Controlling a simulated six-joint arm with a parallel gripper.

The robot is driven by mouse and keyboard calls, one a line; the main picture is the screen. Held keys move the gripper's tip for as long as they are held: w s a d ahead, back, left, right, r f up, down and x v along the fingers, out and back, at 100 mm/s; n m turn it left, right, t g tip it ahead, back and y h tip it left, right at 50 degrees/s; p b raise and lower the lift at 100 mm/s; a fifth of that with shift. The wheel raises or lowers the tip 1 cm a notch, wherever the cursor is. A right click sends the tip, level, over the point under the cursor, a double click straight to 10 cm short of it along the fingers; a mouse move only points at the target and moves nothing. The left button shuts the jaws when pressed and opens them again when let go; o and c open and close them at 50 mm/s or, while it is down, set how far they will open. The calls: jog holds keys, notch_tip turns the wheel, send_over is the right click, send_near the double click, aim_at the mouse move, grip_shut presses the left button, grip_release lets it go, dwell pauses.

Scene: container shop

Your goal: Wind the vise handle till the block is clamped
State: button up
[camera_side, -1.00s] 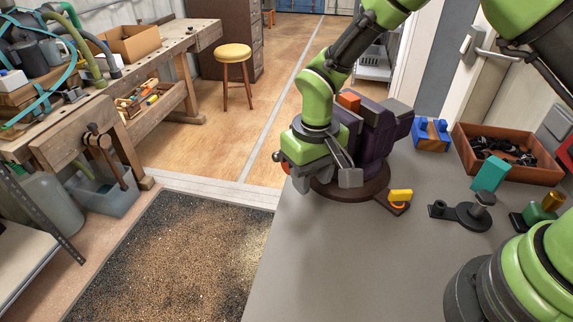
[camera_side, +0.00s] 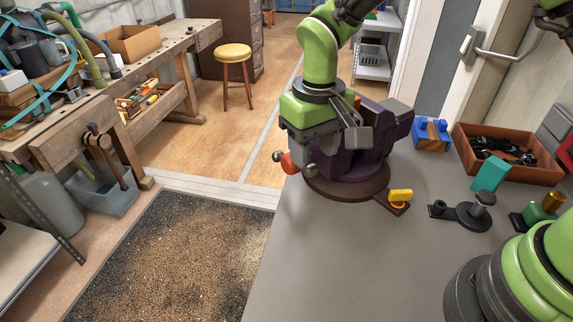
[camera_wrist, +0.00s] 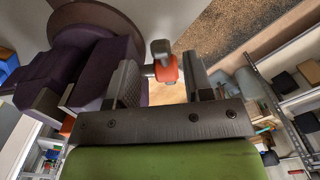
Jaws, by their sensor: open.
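The dark purple vise (camera_side: 378,152) stands on a round brown base (camera_side: 343,190) at the bench edge; it also fills the left of the wrist view (camera_wrist: 100,72). Its handle, with a red-orange part (camera_side: 289,164) and grey ends, sticks out at the vise's left. In the wrist view, the handle (camera_wrist: 166,68) appears between my fingers, beyond their tips; I cannot tell any contact. My gripper (camera_side: 360,125) is open and empty, above and in front of the vise, hiding much of its top. Only a sliver of the orange block (camera_side: 357,102) shows behind my gripper, so its clamping is hidden.
A yellow piece (camera_side: 400,195) is at the base's right. A dark fixture with a post (camera_side: 474,215), a teal block (camera_side: 490,175), a blue-and-orange piece (camera_side: 431,135) and a brown tray (camera_side: 508,172) stand farther right. The grey bench (camera_side: 340,265) is clear in front.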

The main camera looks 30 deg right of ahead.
aim_at(311, 167)
jog(key=r+n, duration=0.1)
jog(key=r, duration=0.1)
jog(key=a+r+n+h, duration=0.1)
jog(key=r+n, duration=0.1)
jog(key=shift+w+r, duration=0.1)
jog(key=shift+r, duration=0.2)
jog(key=f, duration=0.6)
jog(key=d+f, duration=0.1)
jog(key=f, duration=0.2)
jog(key=shift+w+f, duration=0.1)
jog(key=shift+f, duration=0.2)
grip_shut()
